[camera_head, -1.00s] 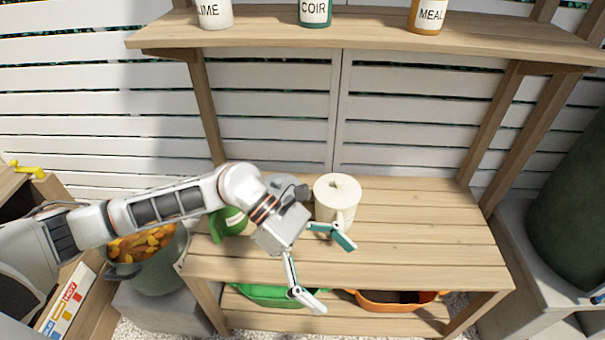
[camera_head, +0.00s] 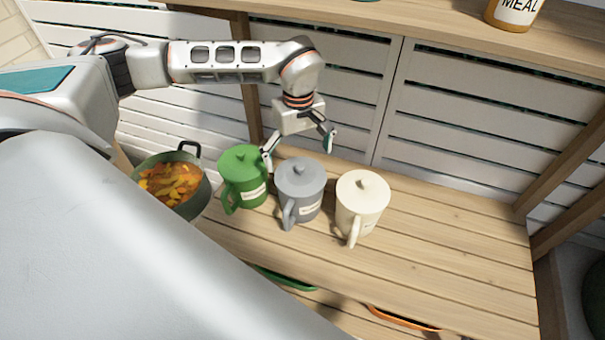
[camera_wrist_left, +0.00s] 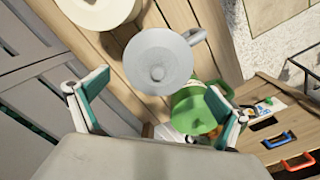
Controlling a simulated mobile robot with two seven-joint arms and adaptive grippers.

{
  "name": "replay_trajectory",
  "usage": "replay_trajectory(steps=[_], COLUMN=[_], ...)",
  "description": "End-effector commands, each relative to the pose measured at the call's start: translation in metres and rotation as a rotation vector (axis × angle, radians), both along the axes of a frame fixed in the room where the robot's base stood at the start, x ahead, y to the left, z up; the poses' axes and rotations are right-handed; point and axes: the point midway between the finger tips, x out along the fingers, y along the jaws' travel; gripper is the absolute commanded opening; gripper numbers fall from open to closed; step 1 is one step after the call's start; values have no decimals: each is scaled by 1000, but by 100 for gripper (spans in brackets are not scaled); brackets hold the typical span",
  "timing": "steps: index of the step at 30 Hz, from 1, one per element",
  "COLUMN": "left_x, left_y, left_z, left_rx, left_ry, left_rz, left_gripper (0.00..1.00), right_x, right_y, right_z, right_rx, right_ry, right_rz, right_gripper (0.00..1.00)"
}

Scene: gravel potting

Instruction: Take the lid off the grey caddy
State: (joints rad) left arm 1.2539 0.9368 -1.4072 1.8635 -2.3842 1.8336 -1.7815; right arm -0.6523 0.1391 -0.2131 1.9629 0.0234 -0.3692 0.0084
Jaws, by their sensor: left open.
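The grey caddy (camera_head: 299,200) stands upright on the wooden bench with its grey lid (camera_head: 300,173) on. The lid has a small round knob on top, and the caddy's handle faces the front. My left gripper (camera_head: 299,146) is open and empty, above and slightly behind the lid, apart from it. In the left wrist view the lid (camera_wrist_left: 158,62) lies beyond the open fingers (camera_wrist_left: 160,108), between them and a little ahead. My right gripper is not in view.
A green caddy (camera_head: 244,185) stands close on the left and a cream caddy (camera_head: 361,208) on the right, both lidded. A pot of orange pieces (camera_head: 172,182) is at the far left. The bench (camera_head: 460,240) is clear on the right. A shelf (camera_head: 430,18) runs overhead.

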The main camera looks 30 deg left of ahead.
Motion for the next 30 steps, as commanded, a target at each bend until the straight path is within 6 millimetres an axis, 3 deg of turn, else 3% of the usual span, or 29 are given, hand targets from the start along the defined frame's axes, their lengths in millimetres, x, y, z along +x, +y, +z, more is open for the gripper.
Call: replay_trajectory(steps=[9, 19, 26, 30], left_x=[1, 2, 2, 2], left_y=[-1, -1, -1, -1], left_z=[-43, -49, -49, -51], left_rx=[-3, -3, -3, -2], left_ry=[3, -1, -1, 0], left_rz=[0, -1, -1, -2], left_gripper=[100, 100, 43, 28], right_x=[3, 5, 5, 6], right_y=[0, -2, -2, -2], right_z=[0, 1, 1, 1], right_rx=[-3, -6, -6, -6], right_ry=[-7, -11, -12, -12], right_rz=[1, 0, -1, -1], right_gripper=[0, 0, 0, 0])
